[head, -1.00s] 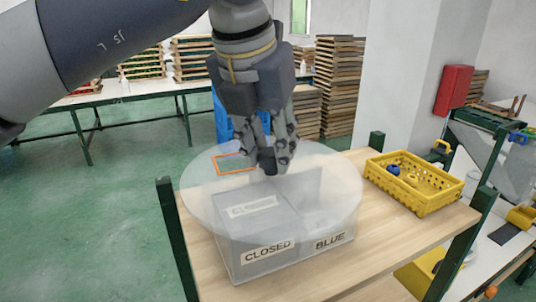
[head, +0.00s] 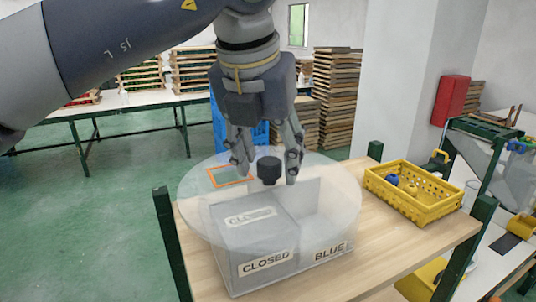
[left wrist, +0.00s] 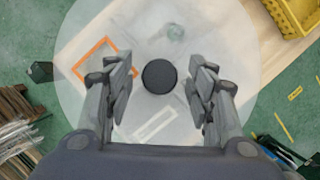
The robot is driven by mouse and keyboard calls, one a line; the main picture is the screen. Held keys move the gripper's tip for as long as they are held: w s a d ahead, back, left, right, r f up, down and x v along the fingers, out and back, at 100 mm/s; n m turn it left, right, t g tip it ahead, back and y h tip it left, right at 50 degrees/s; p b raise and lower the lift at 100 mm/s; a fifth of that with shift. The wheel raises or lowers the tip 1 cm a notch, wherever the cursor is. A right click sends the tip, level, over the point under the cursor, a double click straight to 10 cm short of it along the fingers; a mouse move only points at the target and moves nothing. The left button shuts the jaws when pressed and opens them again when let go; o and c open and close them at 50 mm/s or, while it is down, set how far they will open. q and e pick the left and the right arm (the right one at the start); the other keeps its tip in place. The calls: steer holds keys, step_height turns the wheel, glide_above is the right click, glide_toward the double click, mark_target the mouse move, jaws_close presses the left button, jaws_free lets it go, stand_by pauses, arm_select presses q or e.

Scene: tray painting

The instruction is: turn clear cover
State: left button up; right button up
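The clear cover (head: 205,209) is a round translucent disc over a grey box (head: 287,272) on the wooden table. The box front carries the labels CLOSED and BLUE, and another CLOSED label shows through the cover. A black knob (head: 269,170) stands at the cover's centre; it also shows in the left wrist view (left wrist: 159,76). An orange square outline (head: 231,176) lies at the cover's left part. My left gripper (head: 267,174) is open above the cover, its fingers on either side of the knob and apart from it. My right gripper is not in view.
A yellow basket (head: 425,207) with small blue and yellow items stands on the table's right part. Green posts (head: 172,240) rise at the table corners. Stacked wooden frames (head: 337,90) and a white table (head: 120,96) stand behind.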

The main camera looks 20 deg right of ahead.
arm_select(q)
steer(key=v, duration=1.2)
stand_by(0.4)
